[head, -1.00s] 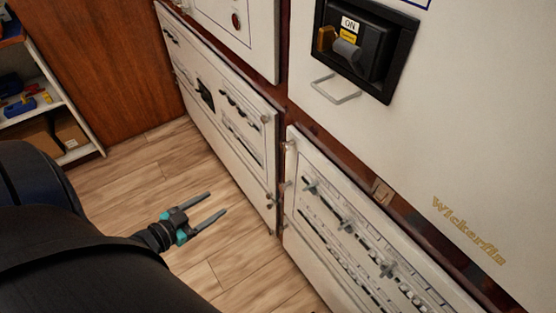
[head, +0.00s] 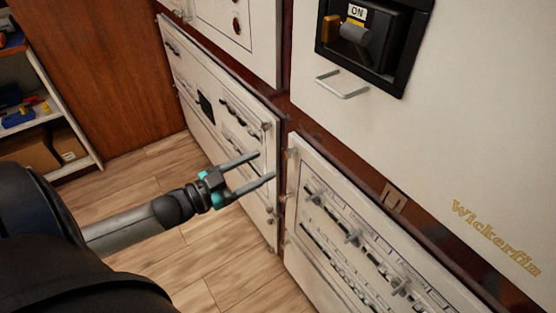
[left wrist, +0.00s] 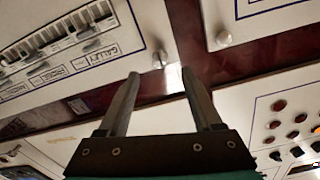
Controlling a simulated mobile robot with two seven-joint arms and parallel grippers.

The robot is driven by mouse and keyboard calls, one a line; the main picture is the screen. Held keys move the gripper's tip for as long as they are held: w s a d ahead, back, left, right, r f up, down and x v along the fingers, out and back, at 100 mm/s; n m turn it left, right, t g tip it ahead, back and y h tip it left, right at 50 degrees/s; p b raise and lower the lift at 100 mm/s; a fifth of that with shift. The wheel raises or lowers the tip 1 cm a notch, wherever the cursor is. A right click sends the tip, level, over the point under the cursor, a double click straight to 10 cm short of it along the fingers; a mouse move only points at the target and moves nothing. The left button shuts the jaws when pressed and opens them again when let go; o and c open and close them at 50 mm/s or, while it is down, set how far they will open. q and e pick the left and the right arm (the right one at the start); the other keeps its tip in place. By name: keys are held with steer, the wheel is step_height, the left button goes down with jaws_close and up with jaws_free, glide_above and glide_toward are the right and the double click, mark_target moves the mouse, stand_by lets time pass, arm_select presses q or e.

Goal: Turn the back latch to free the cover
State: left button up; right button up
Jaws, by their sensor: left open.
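My left gripper (head: 265,165) is open and empty, reaching toward the seam between two lower white panels. A silver latch knob (head: 292,152) is at the upper left corner of the right-hand breaker cover (head: 296,205). In the left wrist view this knob (left wrist: 159,59) appears between and just beyond my open fingertips (left wrist: 160,74), with no visible contact. Another round knob (head: 266,126) is at the upper right corner of the left-hand cover; it also shows in the left wrist view (left wrist: 223,38). I cannot tell which knob is the back latch. My right gripper is out of view.
A black switch box (head: 378,45) marked ON and a metal handle (head: 342,86) project from the upper right panel. Toggle breakers (head: 352,237) project from the right-hand cover. A shelf (head: 75,130) stands far left. The wooden floor (head: 215,270) is clear.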

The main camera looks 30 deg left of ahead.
mark_target(285, 155)
arm_select(q)
steer(key=b+x, duration=0.1)
steer(key=x, duration=0.3)
steer(key=shift+w, duration=0.2)
steer(key=shift+b+x, duration=0.35)
steer(key=shift+x, duration=0.5)
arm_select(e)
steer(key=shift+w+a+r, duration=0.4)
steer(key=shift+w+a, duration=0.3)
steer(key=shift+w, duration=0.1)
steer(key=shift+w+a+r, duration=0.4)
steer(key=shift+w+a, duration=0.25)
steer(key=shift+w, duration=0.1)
arm_select(q)
steer(key=shift+d, duration=0.1)
jaws_close()
steer(key=shift+s, duration=0.1)
